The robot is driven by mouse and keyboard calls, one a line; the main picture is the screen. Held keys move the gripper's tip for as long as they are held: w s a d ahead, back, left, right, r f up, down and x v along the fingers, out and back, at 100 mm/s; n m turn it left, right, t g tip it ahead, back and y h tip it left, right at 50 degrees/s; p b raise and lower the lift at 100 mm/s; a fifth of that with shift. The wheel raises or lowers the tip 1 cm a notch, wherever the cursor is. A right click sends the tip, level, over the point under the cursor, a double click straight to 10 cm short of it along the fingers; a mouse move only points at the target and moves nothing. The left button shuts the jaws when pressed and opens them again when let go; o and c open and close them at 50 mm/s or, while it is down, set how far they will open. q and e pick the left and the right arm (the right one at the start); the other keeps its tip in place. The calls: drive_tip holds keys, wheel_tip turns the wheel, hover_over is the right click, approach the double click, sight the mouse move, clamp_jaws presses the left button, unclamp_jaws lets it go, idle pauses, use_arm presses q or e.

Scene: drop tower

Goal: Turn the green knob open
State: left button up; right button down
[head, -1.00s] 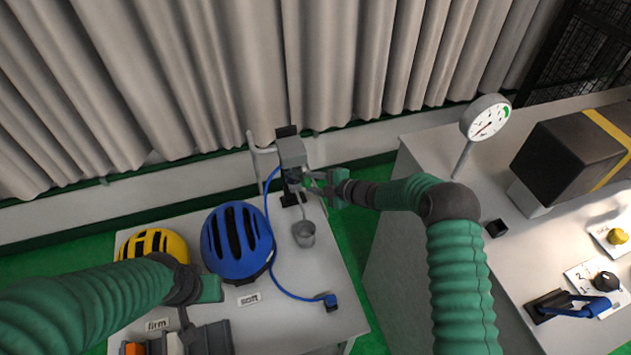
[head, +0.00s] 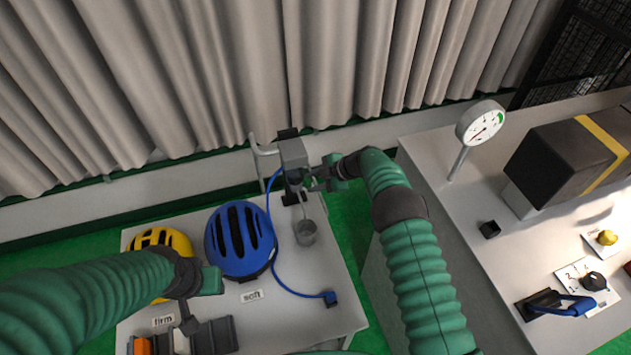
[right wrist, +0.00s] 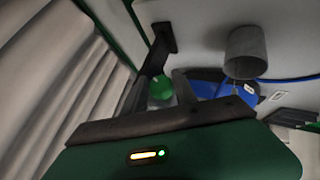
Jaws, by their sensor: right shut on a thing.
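The green knob (right wrist: 160,88) shows as a round green end between my right fingers in the right wrist view. It belongs to the grey dispenser-like fixture (head: 293,152) on a stand at the back of the left table. My right gripper (head: 309,182) is at the right side of this fixture, shut on the knob. In the head view the gripper mostly hides the knob, and its turn angle cannot be told. My left gripper (head: 188,326) hangs over the table's front left, and its fingers are too small to judge.
A grey cup (head: 305,233) stands below the fixture. A blue helmet (head: 240,240) and a yellow helmet (head: 160,240) lie to the left. A blue hose (head: 281,284) runs along the table. A gauge (head: 482,123) and a dark block (head: 560,160) stand on the right counter.

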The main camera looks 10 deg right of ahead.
drive_tip(key=shift+s+a+f, duration=0.1)
drive_tip(key=shift+s+a, duration=0.1)
drive_tip(key=shift+a, duration=0.25)
drive_tip(key=c, duration=1.3)
unclamp_jaws()
drive_tip(key=o, duration=0.3)
drive_tip(key=shift+w+a, duration=0.1)
drive_tip(key=shift+a, duration=0.05)
drive_tip(key=shift+o, duration=0.2)
use_arm(q)
drive_tip(key=shift+a+f+b, duration=0.2)
drive_tip(key=shift+f+b, duration=0.4)
drive_tip(key=shift+f, duration=0.05)
drive_tip(key=shift+a+f+b, duration=0.15)
drive_tip(key=shift+f+b, duration=0.4)
drive_tip(key=shift+f, duration=0.05)
use_arm(e)
drive_tip(key=v, duration=1.6)
drive_tip(key=shift+d+r, duration=0.2)
drive_tip(key=shift+r, duration=0.15)
